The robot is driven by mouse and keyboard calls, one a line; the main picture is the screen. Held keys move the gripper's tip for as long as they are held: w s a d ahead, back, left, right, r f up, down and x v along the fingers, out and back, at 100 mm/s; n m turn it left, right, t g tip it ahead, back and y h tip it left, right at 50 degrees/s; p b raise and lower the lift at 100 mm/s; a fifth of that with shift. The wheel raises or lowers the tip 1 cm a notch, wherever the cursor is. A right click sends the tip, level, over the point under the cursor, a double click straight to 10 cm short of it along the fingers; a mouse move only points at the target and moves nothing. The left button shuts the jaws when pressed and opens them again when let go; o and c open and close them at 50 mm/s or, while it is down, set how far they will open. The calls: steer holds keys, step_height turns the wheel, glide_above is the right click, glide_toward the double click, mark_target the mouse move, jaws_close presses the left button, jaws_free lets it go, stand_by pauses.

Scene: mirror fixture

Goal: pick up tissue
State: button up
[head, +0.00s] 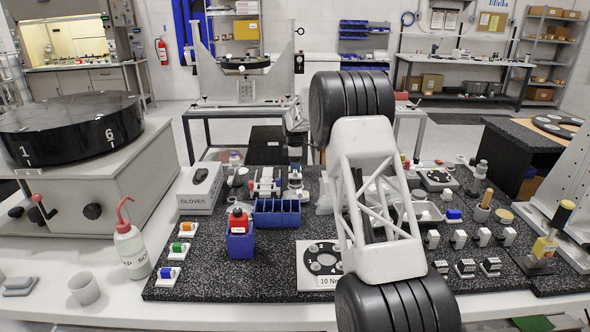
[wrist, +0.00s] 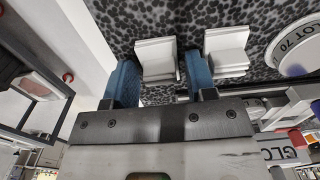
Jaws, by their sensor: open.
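My gripper (wrist: 159,72) shows in the wrist view as two blue fingers, apart and with nothing held. A white stepped block (wrist: 155,58) lies in the gap between the fingers, on the speckled surface; I cannot tell whether it touches them. A second white stepped block (wrist: 227,50) is just right of the right finger. I cannot pick out the tissue for certain in either view. In the head view my arm hides my gripper and part of the bench behind it.
The dark speckled mat (head: 215,278) is crowded. It holds a glove box (head: 200,190), a blue divided bin (head: 277,213), a red bottle (head: 238,221) in a blue holder and several small white blocks (head: 459,239). A wash bottle (head: 131,248) and a cup (head: 85,288) stand left of it.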

stand_by(0.5)
steer(key=c, duration=0.7)
steer(key=shift+r, duration=1.65)
steer(key=shift+s+r, duration=0.1)
steer(key=shift+s, duration=0.05)
steer(key=shift+s+d+r, duration=0.25)
steer(key=shift+s+d, duration=0.15)
steer(key=shift+s, duration=2.2)
steer(key=shift+s+d+r, duration=0.2)
steer(key=shift+s+d, duration=0.15)
steer(key=shift+s, duration=2.2)
steer(key=shift+s+d+r, duration=0.25)
steer(key=shift+s+d, duration=0.15)
steer(key=shift+s, duration=2.2)
steer(key=shift+a, duration=0.1)
